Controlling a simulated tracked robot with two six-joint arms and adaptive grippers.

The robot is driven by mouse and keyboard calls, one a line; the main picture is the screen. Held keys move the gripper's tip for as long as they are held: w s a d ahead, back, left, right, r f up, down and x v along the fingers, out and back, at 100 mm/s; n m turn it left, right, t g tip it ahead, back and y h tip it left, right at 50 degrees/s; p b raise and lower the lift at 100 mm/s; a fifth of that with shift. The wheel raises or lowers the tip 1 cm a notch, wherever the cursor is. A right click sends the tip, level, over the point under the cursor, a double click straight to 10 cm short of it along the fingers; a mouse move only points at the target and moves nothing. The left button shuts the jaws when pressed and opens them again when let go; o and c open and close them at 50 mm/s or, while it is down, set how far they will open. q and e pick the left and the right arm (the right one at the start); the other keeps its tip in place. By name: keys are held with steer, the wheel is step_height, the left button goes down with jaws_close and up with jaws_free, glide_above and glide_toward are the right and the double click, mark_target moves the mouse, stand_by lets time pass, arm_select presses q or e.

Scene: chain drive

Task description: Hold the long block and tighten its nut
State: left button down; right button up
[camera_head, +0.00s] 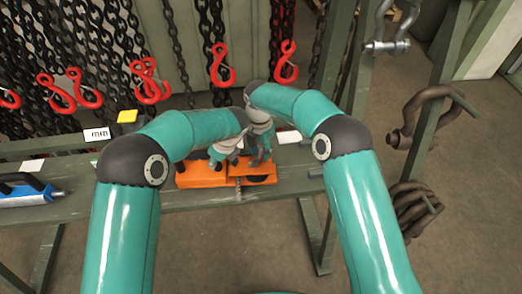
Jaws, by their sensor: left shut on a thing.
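An orange long block (200,178) lies on the green bench, below the hanging chains. Its orange surface continues to the right, with a dark seam or rod crossing near its middle. My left gripper (215,162) is over the left part of the block and is shut on it; the fingertips are small and partly hidden by the arm. My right gripper (260,162) points down over the right part of the block, close beside the left one. Its fingers are too small to tell open from shut. I cannot make out the nut.
Several red hooks (222,66) hang on dark chains behind the bench (180,200). A blue tool (25,195) lies at the far left. A yellow-topped item (127,117) and white labels sit along the back. Shackles (390,40) hang on the green frame at right.

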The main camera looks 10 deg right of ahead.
steer(key=shift+f, duration=0.1)
jaws_close()
steer(key=shift+m, duration=0.3)
steer(key=m, duration=0.3)
steer(key=s+m, duration=0.1)
steer(key=m, duration=0.1)
steer(key=shift+d, duration=0.4)
steer(key=m, duration=0.2)
steer(key=s+m, duration=0.1)
steer(key=m, duration=0.2)
stand_by(0.4)
jaws_free()
